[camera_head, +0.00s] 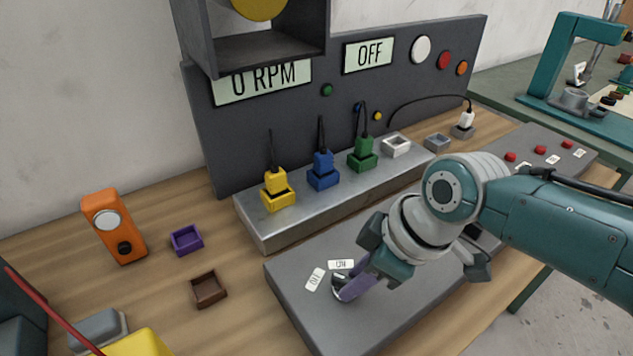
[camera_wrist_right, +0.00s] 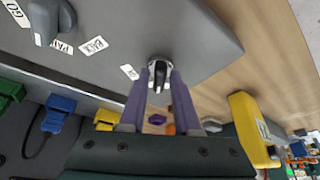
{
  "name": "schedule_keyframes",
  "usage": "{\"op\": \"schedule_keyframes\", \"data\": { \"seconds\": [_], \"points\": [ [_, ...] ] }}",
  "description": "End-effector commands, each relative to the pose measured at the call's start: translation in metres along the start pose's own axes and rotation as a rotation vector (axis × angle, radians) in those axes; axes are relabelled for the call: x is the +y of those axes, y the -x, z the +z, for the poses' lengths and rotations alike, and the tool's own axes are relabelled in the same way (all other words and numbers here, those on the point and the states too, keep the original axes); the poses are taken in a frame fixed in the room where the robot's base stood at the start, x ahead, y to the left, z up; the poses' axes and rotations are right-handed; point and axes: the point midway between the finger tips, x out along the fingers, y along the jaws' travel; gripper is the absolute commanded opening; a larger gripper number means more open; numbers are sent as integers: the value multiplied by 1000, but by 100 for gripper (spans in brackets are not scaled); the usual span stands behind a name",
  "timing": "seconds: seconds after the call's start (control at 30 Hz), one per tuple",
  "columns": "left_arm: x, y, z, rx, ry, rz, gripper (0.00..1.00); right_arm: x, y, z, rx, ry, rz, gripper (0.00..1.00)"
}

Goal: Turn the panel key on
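The panel key (camera_wrist_right: 158,75) is a small dark piece in a pale round lock on the grey control panel (camera_head: 300,290). The ON label (camera_head: 341,264) and another small label (camera_head: 315,279) lie beside it. My right gripper (camera_head: 346,287) reaches down to the key with its purple fingers. In the right wrist view the right fingertips (camera_wrist_right: 158,84) stand on both sides of the key. Whether they press on it is not clear. In the head view the fingers partly hide the key. The wall display (camera_head: 369,54) reads OFF. My left gripper is not in view.
Behind the panel, a metal strip (camera_head: 262,237) holds yellow, blue and green plugs. To the left are an orange device (camera_head: 114,227), a purple tray (camera_head: 187,240) and a brown tray (camera_head: 208,289). The 0 RPM display (camera_head: 262,80) hangs behind. A grey knob (camera_wrist_right: 48,20) stands on the panel.

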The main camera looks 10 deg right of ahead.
Motion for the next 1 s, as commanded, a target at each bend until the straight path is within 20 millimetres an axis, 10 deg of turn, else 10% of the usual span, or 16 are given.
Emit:
{"op": "schedule_keyframes", "data": {
  "seconds": [0.27,1.0],
  "points": [
    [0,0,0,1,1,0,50,0,0,0,0,0,0,0],
    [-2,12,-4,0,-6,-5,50,-2,2,-1,-1,-94,36,0]
  ]
}}
